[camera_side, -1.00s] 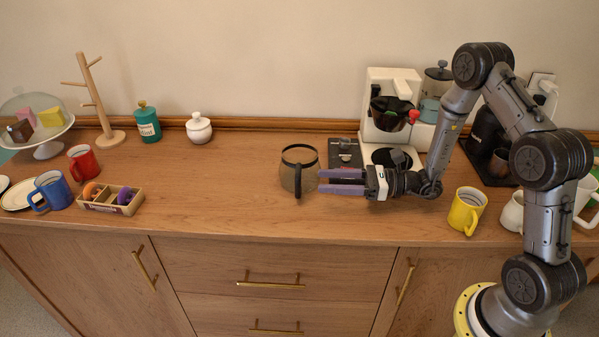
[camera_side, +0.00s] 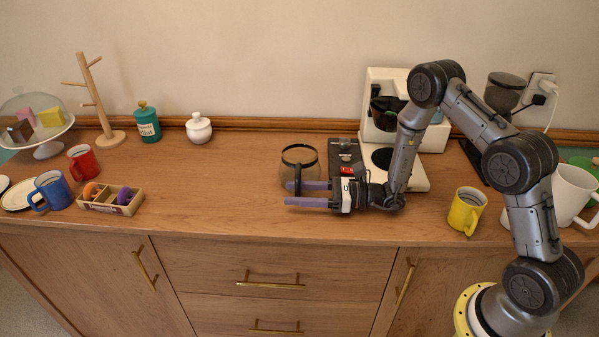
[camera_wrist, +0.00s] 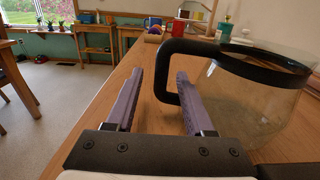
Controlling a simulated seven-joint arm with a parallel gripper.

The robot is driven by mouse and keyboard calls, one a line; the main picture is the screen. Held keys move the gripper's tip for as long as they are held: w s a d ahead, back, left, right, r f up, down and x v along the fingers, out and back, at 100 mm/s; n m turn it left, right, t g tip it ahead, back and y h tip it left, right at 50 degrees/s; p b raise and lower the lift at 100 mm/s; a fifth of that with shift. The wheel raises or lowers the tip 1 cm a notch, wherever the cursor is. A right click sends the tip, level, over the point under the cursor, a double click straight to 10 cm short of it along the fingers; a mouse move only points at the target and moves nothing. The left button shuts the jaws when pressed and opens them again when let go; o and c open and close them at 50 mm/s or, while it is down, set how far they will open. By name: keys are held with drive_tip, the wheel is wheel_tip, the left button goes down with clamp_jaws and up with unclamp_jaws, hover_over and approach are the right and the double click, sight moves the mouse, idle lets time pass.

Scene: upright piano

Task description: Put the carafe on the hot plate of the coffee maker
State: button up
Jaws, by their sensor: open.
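The glass carafe (camera_side: 310,167) stands upright on the counter with a black rim band and a black handle toward the front. My gripper (camera_side: 290,195) is open at the carafe's front, its two purple fingers pointing left. In the wrist view, my gripper (camera_wrist: 158,82) has the handle (camera_wrist: 166,75) close to the right finger, its outer edge showing in the gap between the fingers. I cannot tell whether they touch. The white coffee maker (camera_side: 418,175) stands at the back right. Its dark round hot plate (camera_side: 380,158) is bare, partly hidden by my arm.
A dark tray-like item (camera_side: 345,150) lies between carafe and coffee maker. A yellow mug (camera_side: 466,210) and a white pitcher (camera_side: 570,195) stand at the right. A box with rings (camera_side: 110,198) and mugs are at the left. The counter left of the carafe is clear.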

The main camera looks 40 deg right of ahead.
clamp_jaws()
idle(1.4)
